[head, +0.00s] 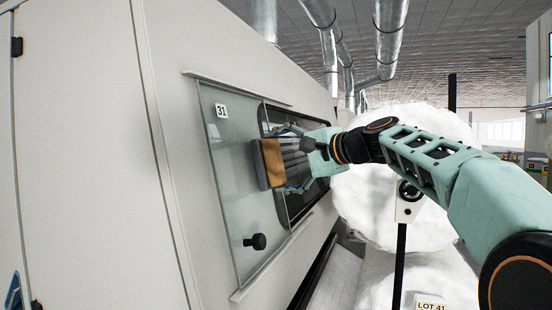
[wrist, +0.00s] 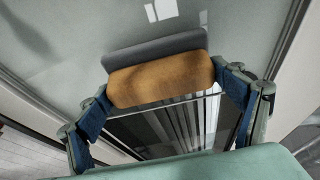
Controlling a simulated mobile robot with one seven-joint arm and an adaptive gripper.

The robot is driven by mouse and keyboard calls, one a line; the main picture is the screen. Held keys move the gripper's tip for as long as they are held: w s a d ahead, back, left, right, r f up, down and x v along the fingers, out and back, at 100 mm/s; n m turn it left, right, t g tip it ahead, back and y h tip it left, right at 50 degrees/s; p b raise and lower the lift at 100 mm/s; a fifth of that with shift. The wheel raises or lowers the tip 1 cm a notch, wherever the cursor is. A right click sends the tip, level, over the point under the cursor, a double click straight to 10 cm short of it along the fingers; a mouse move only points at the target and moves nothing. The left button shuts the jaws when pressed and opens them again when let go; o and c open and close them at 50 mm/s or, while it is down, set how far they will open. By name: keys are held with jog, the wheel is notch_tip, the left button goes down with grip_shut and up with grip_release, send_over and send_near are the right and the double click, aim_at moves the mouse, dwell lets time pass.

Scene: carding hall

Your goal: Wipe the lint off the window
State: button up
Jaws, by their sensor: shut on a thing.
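The window is a clear sliding pane (head: 228,225) with a black knob (head: 255,242) and a "31" label, set in the pale machine wall. My gripper (head: 278,160) is shut on a wiper with a tan-brown block (head: 272,162) and a grey pad (head: 259,165). The pad faces the pane, at or very near its surface; I cannot tell whether it touches. In the wrist view, the block (wrist: 160,80) sits between the blue-padded fingers, with the grey pad (wrist: 155,47) beyond it. I cannot make out lint on the pane.
A dark slatted opening (head: 300,165) lies beside the pane's right part. A big white fluffy mass (head: 400,210) stands right of the machine, behind a dark post and a "LOT 41" sign (head: 430,303). Metal ducts (head: 390,35) run overhead.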

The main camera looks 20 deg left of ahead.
jog(key=w+p, duration=0.1)
jog(key=w, duration=0.5)
jog(key=shift+d, duration=0.15)
dwell(0.4)
jog(key=d+r, duration=0.1)
jog(key=d, duration=0.5)
jog(key=shift+s+r, duration=0.15)
jog(key=shift+s, duration=0.05)
jog(key=shift+a, duration=0.1)
jog(key=d, duration=0.3)
jog(key=shift+s+r, duration=0.15)
jog(key=shift+r, duration=0.2)
jog(key=shift+f, duration=0.1)
dwell(0.4)
